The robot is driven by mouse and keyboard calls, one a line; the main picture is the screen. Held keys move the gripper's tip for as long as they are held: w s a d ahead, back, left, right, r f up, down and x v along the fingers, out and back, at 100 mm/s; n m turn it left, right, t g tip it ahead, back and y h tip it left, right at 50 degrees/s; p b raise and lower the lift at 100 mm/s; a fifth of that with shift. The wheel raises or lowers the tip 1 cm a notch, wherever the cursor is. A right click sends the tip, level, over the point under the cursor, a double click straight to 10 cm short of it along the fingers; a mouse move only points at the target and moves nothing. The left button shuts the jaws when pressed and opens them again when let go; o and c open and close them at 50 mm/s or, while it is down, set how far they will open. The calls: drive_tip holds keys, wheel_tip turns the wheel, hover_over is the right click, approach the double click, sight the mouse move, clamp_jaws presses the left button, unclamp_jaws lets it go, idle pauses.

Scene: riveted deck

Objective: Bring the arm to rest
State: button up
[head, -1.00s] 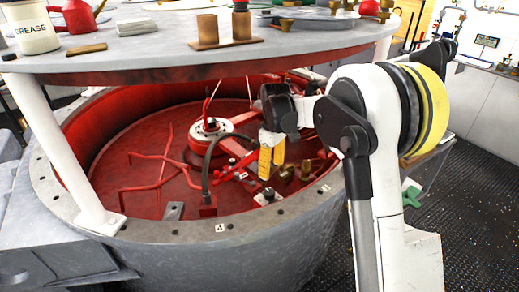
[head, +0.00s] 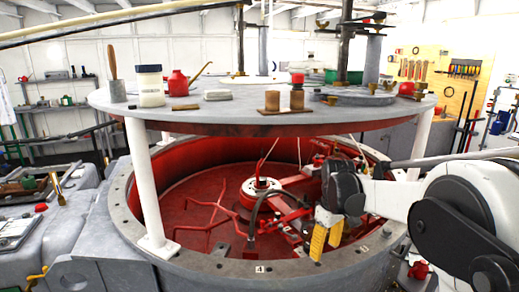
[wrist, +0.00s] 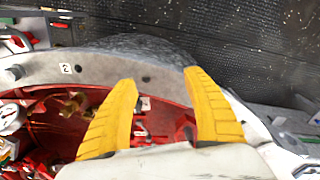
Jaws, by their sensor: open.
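My gripper (head: 327,236) has yellow fingers and hangs at the end of my white and black arm, over the right front part of the red-lined round tub. In the wrist view its two fingers (wrist: 160,110) stand well apart, with nothing between them. Beyond them the wrist view shows the tub's grey rim (wrist: 110,68) and part of its red inside. In the head view my arm reaches in from the right edge, and its forearm covers part of the tub's right side.
A round grey tabletop (head: 225,112) on white posts (head: 150,185) stands above the tub. It bears a white jar (head: 150,88), a red oil can (head: 178,85) and wooden blocks (head: 272,101). Red bars and a hub (head: 261,190) fill the tub's floor. Dark riveted deck shows in the wrist view (wrist: 240,50).

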drive_tip(key=s+r+m+t, duration=0.35)
drive_tip(key=s+r, duration=0.65)
drive_tip(key=s, duration=0.5)
drive_tip(key=s+f+m+t, duration=0.3)
drive_tip(key=s+m, duration=0.1)
drive_tip(key=s, duration=0.8)
drive_tip(key=shift+s+a, duration=0.2)
drive_tip(key=shift+s, duration=0.2)
drive_tip(key=shift+f, duration=0.1)
